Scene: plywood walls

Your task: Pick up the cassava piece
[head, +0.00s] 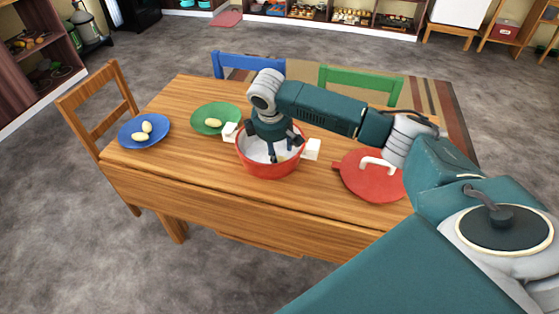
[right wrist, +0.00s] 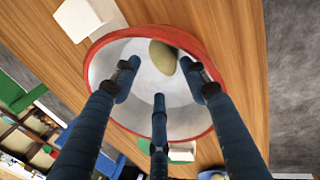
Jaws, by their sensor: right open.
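A yellowish cassava piece (right wrist: 163,57) lies inside the red pot (head: 268,172), against the white inner wall in the right wrist view. My right gripper (right wrist: 160,76) reaches down into the pot with its fingers spread. The piece shows beyond the fingertips, close to one finger, and nothing is held. In the head view the gripper (head: 272,154) hides most of the pot's inside. Another pale piece (head: 213,123) lies on the green plate (head: 205,131), and two more (head: 141,137) lie on the blue plate (head: 128,127). My left gripper does not show.
The pot has white handles (head: 312,149) on both sides. A red lid (head: 365,185) with a white handle lies on the wooden table (head: 185,165), right of the pot. Wooden, blue and green chairs (head: 360,80) stand around the table. The table's front left is bare.

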